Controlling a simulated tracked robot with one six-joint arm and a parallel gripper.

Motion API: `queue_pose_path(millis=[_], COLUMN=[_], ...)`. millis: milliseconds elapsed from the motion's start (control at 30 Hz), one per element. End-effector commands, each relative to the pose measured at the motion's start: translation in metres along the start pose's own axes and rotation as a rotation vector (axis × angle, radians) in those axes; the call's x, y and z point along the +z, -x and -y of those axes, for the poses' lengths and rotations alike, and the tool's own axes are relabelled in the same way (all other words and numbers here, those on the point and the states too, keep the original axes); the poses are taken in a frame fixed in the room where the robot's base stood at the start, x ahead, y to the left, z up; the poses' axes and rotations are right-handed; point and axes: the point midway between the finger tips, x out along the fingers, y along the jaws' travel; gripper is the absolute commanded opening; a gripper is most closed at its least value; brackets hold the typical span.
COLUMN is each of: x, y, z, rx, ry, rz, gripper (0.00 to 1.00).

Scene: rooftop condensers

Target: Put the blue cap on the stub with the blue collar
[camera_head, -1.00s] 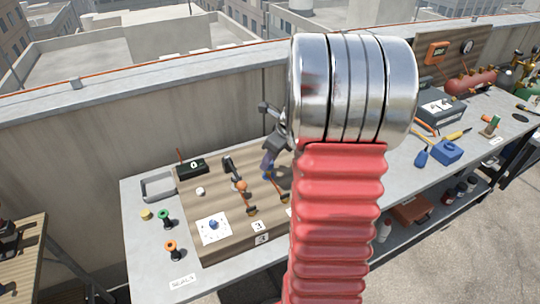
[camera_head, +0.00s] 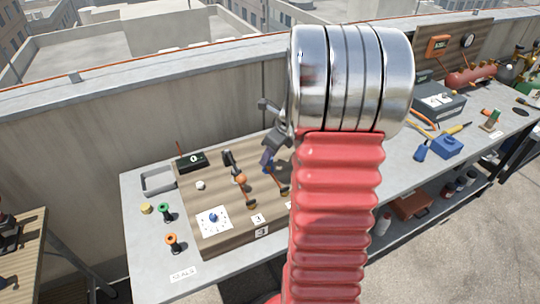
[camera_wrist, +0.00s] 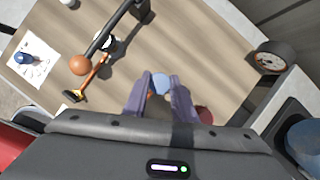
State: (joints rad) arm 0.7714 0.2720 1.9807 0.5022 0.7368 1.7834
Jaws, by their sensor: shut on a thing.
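My gripper (camera_head: 267,165) hangs over the right part of the wooden board (camera_head: 225,240), partly beside my red arm sleeve. In the wrist view my gripper (camera_wrist: 159,92) has its two purple-grey fingers close together around a pale blue round thing, which looks like the blue cap (camera_wrist: 160,83). A dark red round thing (camera_wrist: 205,115) shows just right of the fingers, partly hidden. I cannot make out the stub with the blue collar; my fingers or arm may hide it.
Black levers with an orange ball (camera_wrist: 80,65) stand left of the fingers. A white card with a blue knob (camera_head: 213,217) lies farther left. A round gauge (camera_wrist: 270,57) stands right. Green (camera_head: 164,212) and orange (camera_head: 172,243) spools stand at the bench's left. A concrete wall runs behind.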

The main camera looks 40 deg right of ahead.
Motion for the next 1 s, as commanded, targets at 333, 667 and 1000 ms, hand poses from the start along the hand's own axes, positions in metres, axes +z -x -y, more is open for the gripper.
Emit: queue_pose_path(millis=[333,667,1000], x=[0.0002,-0.0006,-0.0018], y=[0.0000,-0.0024,-0.0058], z=[-0.0001,-0.0003,-0.0003], rx=[0.000,0.001,0.000], ry=[0.000,0.001,0.000], rz=[0.000,0.000,0.000], gripper=[0.04,0.04,0.04])
